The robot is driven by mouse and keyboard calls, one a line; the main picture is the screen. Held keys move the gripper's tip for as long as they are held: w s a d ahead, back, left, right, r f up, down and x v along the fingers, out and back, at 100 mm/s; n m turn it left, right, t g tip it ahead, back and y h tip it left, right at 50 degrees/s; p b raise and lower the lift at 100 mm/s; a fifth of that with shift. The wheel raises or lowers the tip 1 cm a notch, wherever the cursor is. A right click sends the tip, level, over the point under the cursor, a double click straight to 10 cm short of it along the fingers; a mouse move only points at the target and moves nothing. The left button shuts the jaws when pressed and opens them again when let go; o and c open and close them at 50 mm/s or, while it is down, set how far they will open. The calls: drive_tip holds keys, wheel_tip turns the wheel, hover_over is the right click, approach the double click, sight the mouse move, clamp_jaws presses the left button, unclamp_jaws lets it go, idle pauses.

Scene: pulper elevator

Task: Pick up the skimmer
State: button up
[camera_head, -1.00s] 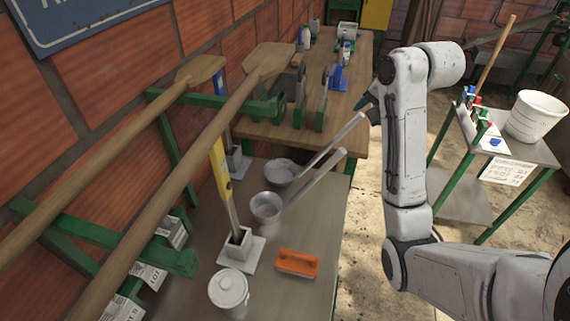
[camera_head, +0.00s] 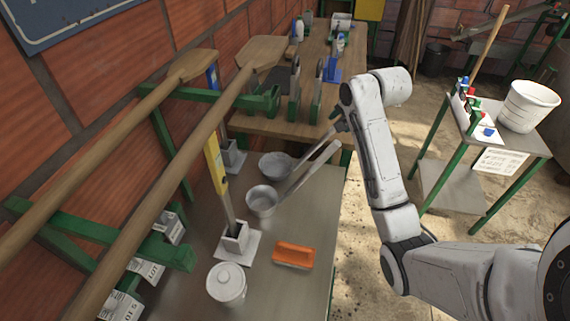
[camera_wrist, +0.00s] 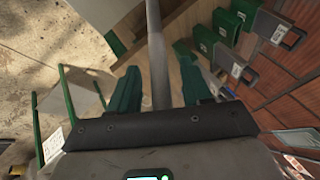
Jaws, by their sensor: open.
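Two long-handled metal tools lie on the grey worktop. The far one has the wider, shallower bowl and looks like the skimmer (camera_head: 276,166); holes in it are too small to tell. Its handle slants up to the right toward my gripper (camera_head: 338,124). The nearer one is a deeper dipper (camera_head: 262,201) with a similar handle. In the wrist view my gripper (camera_wrist: 157,82) is open, its dark green fingers on either side of a grey metal handle (camera_wrist: 156,50), with gaps showing. It looks like the skimmer's handle.
Long wooden paddles (camera_head: 230,100) hang on the left. A side table with a white bucket (camera_head: 528,106) stands right.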

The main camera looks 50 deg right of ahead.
clamp_jaws()
idle(0.4)
drive_tip(key=shift+r, duration=0.1)
idle(0.9)
